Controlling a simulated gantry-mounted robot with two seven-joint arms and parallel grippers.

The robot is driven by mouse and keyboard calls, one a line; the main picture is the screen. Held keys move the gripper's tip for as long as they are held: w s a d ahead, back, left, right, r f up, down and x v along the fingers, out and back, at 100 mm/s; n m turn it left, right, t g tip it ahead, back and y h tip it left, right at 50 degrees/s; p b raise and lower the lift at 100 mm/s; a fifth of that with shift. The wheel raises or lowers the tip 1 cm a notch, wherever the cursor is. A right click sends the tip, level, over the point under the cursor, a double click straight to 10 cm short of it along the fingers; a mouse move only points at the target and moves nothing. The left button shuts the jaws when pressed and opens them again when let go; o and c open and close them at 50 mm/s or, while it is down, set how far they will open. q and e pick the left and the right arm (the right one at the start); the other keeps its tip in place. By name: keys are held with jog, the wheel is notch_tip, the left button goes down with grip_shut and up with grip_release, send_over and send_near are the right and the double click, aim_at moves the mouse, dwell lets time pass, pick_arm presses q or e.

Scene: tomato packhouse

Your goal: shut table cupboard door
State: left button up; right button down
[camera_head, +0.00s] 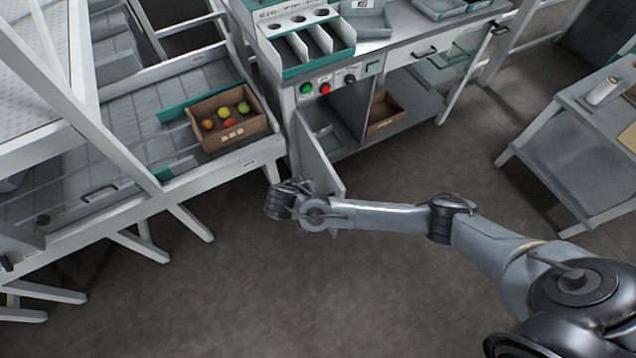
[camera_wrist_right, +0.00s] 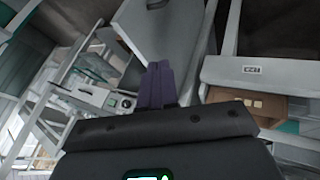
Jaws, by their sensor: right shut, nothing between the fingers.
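The table cupboard door (camera_head: 318,158) is a light grey panel that stands open, swung out towards the front from the left side of the cupboard under the grey table. In the right wrist view a grey panel with a dark handle (camera_wrist_right: 165,35), which looks like this door, lies just beyond the fingers. My right gripper (camera_head: 283,197) is beside the door's lower left side, low over the floor. Its purple fingers (camera_wrist_right: 155,84) are shut and empty. I cannot tell whether they touch the door. My forearm hides the door's lower end. My left gripper is not in view.
The cupboard holds a brown box (camera_head: 386,113). A brown crate of tomatoes (camera_head: 228,135) sits on the sorting bench (camera_head: 225,160) left of the door. Buttons (camera_head: 325,88) are on the table front. A side table (camera_head: 590,150) stands right. Floor in front is clear.

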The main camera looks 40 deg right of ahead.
jog(key=b, duration=0.3)
send_near(332, 181)
notch_tip(332, 181, down, 4)
jog(key=w+a, duration=0.1)
jog(key=w, duration=0.1)
jog(key=d, duration=0.2)
jog(key=shift+s+d+r, duration=0.1)
jog(key=shift+s+d, duration=0.2)
jog(key=shift+s, duration=0.05)
jog(key=shift+d, duration=0.45)
jog(key=shift+s, duration=0.1)
